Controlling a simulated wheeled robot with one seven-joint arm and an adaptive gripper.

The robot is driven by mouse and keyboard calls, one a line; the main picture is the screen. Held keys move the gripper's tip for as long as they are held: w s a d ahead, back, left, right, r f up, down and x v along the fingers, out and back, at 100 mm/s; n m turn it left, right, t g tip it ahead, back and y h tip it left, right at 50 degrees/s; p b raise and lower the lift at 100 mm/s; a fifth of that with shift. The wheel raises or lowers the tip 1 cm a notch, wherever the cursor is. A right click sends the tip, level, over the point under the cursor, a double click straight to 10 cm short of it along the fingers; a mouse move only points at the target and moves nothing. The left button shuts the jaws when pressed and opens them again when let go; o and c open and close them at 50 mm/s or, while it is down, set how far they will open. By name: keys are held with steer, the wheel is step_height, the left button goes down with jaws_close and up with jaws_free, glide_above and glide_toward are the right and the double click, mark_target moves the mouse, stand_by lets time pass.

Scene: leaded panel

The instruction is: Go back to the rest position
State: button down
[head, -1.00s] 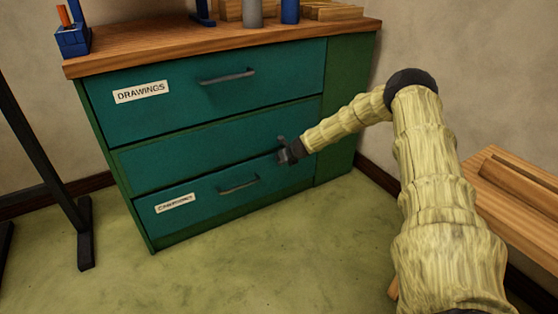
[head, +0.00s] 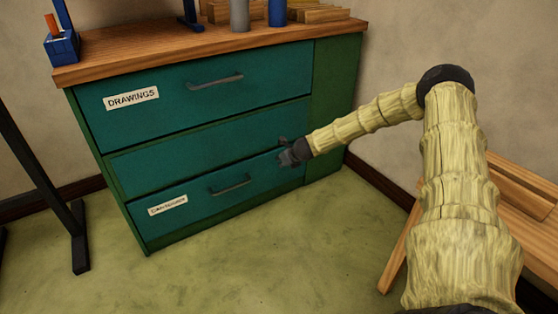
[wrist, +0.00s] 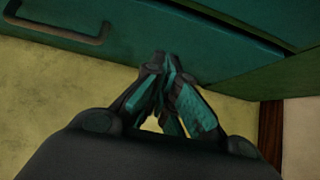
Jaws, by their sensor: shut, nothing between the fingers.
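My gripper (head: 290,152) is in front of the right part of the teal drawer cabinet (head: 330,110), near the right end of the lower drawer (head: 205,205). In the wrist view my gripper (wrist: 167,75) has its fingertips together with nothing between them. The drawer front and a dark handle (wrist: 60,32) show beyond it. I cannot tell whether the fingertips touch the cabinet. The top drawer (head: 180,110) carries a "DRAWINGS" label (head: 131,98); the lower one has a label too small to read surely.
A wooden bench (head: 520,205) stands at the right beside my arm. A dark stand (head: 78,235) is at the left. The wooden cabinet top (head: 150,48) holds a grey cylinder (head: 239,15), a blue cylinder (head: 277,12) and wood pieces. The green floor (head: 290,255) in front is clear.

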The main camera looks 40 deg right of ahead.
steer(key=shift+p+v, duration=0.45)
steer(key=shift+v, duration=1.15)
